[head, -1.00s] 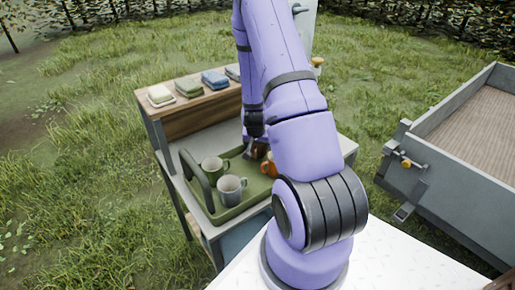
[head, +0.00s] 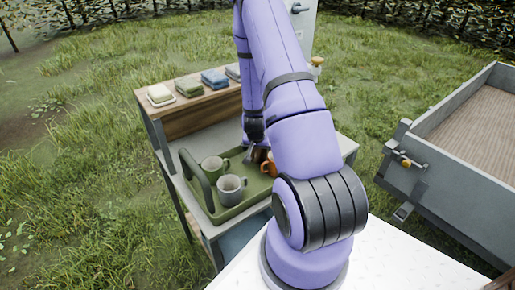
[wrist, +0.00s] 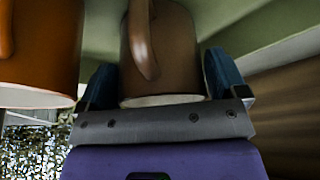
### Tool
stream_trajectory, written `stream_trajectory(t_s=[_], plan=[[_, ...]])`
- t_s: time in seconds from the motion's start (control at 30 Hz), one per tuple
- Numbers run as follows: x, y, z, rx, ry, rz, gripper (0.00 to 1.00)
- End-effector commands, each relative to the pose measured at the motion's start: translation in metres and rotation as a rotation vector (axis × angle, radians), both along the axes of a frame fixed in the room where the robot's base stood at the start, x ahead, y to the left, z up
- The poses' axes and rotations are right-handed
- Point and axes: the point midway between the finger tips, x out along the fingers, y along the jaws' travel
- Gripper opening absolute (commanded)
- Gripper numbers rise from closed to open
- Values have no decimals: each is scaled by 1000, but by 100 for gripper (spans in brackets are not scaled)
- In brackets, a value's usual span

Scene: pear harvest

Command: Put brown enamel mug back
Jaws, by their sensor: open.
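The brown enamel mug (wrist: 178,50) fills the upper middle of the wrist view, with its pale rim towards my gripper and its handle facing the camera. My gripper (wrist: 162,78) is open, with one blue finger on each side of the mug; I cannot tell whether either touches it. In the head view the brown mug (head: 259,154) is mostly hidden by my arm. It stands in the green tray (head: 241,207), where my gripper (head: 251,157) reaches down beside it.
An orange mug (wrist: 38,50) is close beside the brown one; it also shows in the head view (head: 267,169). Folded cloths (head: 188,86) lie on the shelf behind.

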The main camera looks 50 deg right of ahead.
Motion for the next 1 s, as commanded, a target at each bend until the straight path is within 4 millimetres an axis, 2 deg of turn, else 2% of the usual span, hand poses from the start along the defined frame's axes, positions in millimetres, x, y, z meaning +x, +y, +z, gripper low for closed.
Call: stream_trajectory(t_s=[0.17,0.7,1.0], plan=[[-3,6,18,-1,-2,0,91],[-19,33,93,-3,-1,3,91],[-23,41,113,2,-3,5,91]])
